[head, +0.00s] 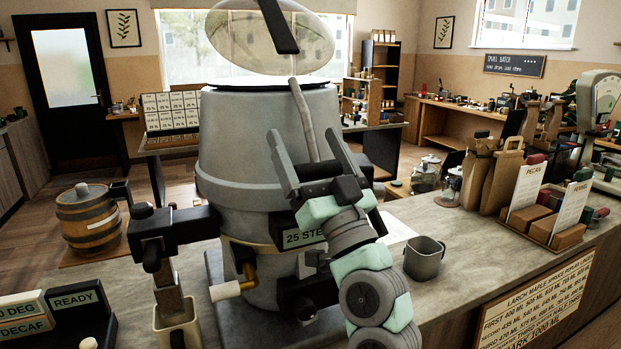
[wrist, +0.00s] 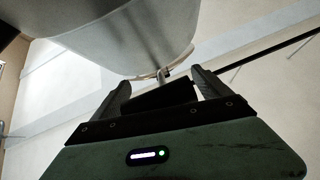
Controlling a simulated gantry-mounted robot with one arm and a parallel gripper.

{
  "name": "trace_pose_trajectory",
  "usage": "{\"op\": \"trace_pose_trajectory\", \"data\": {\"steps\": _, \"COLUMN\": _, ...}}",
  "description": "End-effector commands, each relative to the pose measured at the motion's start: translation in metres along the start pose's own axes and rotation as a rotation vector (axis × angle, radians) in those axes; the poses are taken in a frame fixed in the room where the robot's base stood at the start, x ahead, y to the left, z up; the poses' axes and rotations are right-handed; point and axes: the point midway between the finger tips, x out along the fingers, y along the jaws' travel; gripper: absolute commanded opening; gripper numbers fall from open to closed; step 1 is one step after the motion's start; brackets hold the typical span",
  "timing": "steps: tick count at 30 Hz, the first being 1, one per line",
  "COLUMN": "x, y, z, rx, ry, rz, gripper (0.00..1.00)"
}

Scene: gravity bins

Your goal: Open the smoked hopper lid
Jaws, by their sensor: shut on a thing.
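The smoked hopper lid (head: 235,35) is a round see-through disc with a dark bar across it. In the head view it stands tilted above the dark rim of the big grey hopper (head: 240,135). My gripper (head: 312,168) is in front of the hopper's right side, below the rim. It is shut on the dark grip of a slim rod (head: 303,110); the grip (wrist: 165,95) shows between the fingers in the wrist view. The rod points up, its top near the lid's lower edge; I cannot tell whether they touch. A large pale rounded surface fills the top of the wrist view.
A grey mug (head: 424,258) stands on the counter right of my arm. A small barrel (head: 88,218) is at the left, beside dark fittings on the hopper. Paper bags (head: 480,170) and a card rack (head: 545,220) stand at the right. Some counter around the mug is clear.

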Motion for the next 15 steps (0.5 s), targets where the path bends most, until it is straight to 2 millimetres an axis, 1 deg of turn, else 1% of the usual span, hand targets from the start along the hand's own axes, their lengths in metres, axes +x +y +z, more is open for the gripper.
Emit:
{"op": "trace_pose_trajectory", "data": {"steps": 1, "x": -0.0047, "y": 0.0028, "z": 0.01, "rx": -0.005, "ry": 0.007, "rz": 0.001, "gripper": 0.14}}
{"op": "trace_pose_trajectory", "data": {"steps": 15, "x": 0.001, "y": 0.0035, "z": 0.0098, "rx": -0.008, "ry": 0.056, "rz": -0.008, "gripper": 0.14}}
